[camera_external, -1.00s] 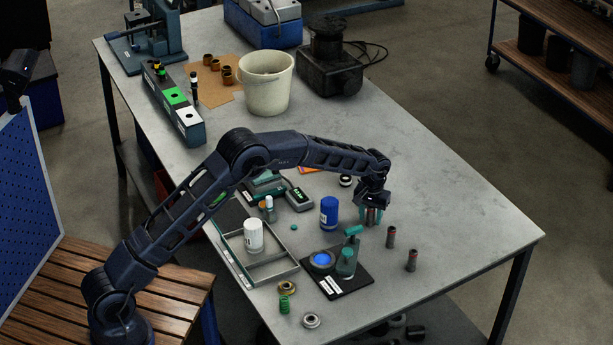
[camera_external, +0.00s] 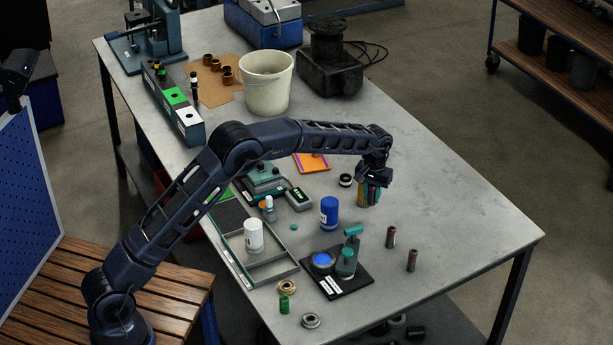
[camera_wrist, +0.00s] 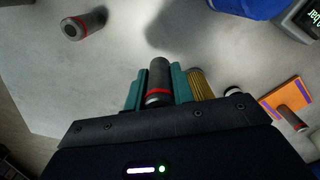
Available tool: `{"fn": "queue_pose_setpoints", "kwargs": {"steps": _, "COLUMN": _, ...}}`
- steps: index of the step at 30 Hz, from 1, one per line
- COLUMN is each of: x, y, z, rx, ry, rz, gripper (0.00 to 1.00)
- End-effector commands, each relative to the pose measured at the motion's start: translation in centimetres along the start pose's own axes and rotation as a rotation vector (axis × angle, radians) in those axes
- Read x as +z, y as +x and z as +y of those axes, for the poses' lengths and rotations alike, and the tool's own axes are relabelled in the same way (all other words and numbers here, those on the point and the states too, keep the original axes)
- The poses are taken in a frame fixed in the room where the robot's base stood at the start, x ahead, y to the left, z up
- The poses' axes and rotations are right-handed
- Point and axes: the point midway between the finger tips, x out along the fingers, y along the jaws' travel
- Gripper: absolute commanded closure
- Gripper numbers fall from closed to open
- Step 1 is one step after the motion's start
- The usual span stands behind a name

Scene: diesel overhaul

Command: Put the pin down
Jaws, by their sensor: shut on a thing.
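My gripper (camera_external: 371,192) is shut on a dark grey pin with a red band. In the wrist view this pin (camera_wrist: 158,80) sits between the two teal fingers. In the external view the fingers mostly hide it, and its gap to the table is unclear. A similar pin (camera_external: 391,237) and another pin (camera_external: 411,260) stand on the table, toward the front right. The orange card (camera_external: 311,163) lies left of and behind my gripper; in the wrist view a pin (camera_wrist: 292,119) shows on it.
A yellow ribbed cylinder (camera_wrist: 201,84) is close beside my fingers. A black mat (camera_external: 352,283) holds teal items. The grey table (camera_external: 450,200) is clear on the right.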

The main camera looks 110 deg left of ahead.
Motion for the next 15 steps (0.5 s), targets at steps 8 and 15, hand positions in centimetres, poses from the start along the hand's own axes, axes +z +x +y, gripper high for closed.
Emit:
{"fn": "queue_pose_setpoints", "kwargs": {"steps": 8, "x": -0.1, "y": -6.8, "z": 0.0, "rx": 0.0, "ry": 0.001, "rz": 0.002, "gripper": 1.0}}
{"fn": "queue_pose_setpoints", "kwargs": {"steps": 15, "x": -0.1, "y": -10.2, "z": 0.0, "rx": 0.0, "ry": 0.001, "rz": 0.002, "gripper": 1.0}}
